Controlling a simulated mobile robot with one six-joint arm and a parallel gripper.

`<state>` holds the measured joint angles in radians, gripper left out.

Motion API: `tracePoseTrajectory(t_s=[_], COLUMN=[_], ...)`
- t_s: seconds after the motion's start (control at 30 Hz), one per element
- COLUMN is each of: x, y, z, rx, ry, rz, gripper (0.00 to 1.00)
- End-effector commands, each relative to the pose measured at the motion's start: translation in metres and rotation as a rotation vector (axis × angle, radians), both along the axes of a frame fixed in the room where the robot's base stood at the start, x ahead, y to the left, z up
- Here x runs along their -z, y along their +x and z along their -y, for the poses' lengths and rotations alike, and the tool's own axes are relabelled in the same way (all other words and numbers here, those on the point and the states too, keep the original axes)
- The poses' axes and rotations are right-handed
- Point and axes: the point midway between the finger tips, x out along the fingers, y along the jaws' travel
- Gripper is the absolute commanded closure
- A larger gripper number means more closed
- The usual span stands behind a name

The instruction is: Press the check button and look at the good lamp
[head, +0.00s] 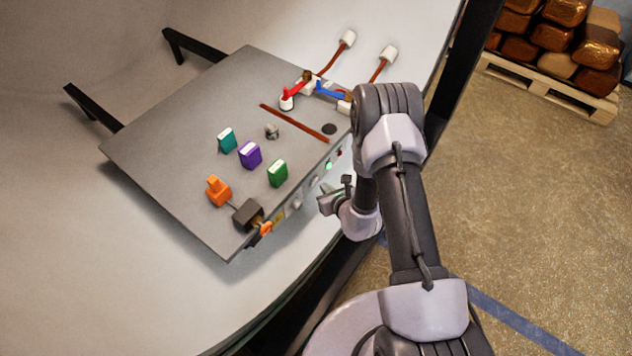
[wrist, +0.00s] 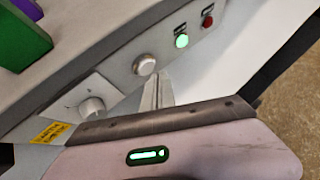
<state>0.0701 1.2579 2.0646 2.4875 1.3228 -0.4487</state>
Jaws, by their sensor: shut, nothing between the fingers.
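The front panel of the grey bench carries a round pale button (wrist: 145,65), likely the check button, in a metal ring. A green lamp (wrist: 182,40) to its upper right glows brightly; it also shows lit in the head view (head: 328,166). A dark red lamp (wrist: 208,21) beyond it looks unlit. Small labels by the lamps are too small to read. My gripper (wrist: 158,82) is shut and empty, its fingertips just below and right of the button; whether they touch it I cannot tell. In the head view my gripper (head: 325,204) is in front of the panel.
A white knob (wrist: 92,107) and a yellow label (wrist: 50,132) are left of the button. On the bench top (head: 180,130) stand teal (head: 227,141), purple (head: 250,155) and green (head: 278,173) blocks and an orange piece (head: 218,191). A pallet (head: 550,90) is far right.

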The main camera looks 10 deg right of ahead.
Motion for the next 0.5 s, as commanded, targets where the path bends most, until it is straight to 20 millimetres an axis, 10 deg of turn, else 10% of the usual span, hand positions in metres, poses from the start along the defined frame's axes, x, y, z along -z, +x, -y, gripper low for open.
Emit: tracePoseTrajectory(t_s=[0.5], x=[0.0], y=[-0.015], z=[0.015], rx=[0.003], ry=[0.0], rz=[-0.001], gripper=[1.0])
